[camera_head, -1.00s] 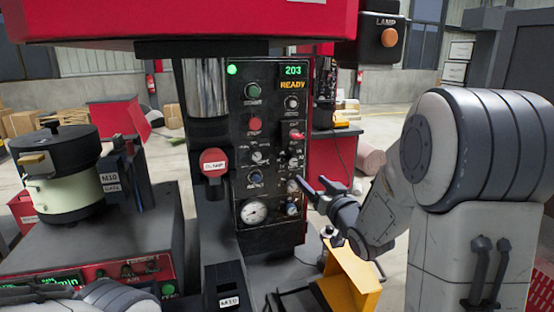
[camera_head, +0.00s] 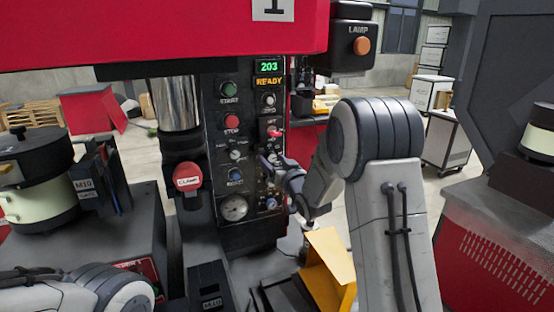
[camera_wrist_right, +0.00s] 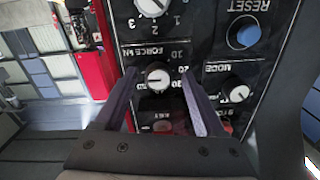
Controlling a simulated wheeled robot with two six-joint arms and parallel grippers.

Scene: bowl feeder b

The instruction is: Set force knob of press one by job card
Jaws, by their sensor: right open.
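The control panel (camera_head: 246,185) of press one stands at the middle of the head view, with a green 203 display (camera_head: 269,66) above a READY display. In the right wrist view the force knob (camera_wrist_right: 157,80), light-faced with a dark pointer line, sits beside upside-down FORCE kN lettering and scale numbers. My right gripper (camera_wrist_right: 158,84) is open, its two fingers on either side of the force knob; contact cannot be told. In the head view my right gripper (camera_head: 268,163) reaches the panel from the right and covers that knob. My left gripper is out of view. No readable job card shows.
A mode knob (camera_wrist_right: 236,92) and blue reset button (camera_wrist_right: 246,34) lie close to the right finger. A bowl feeder (camera_head: 38,185) stands left.

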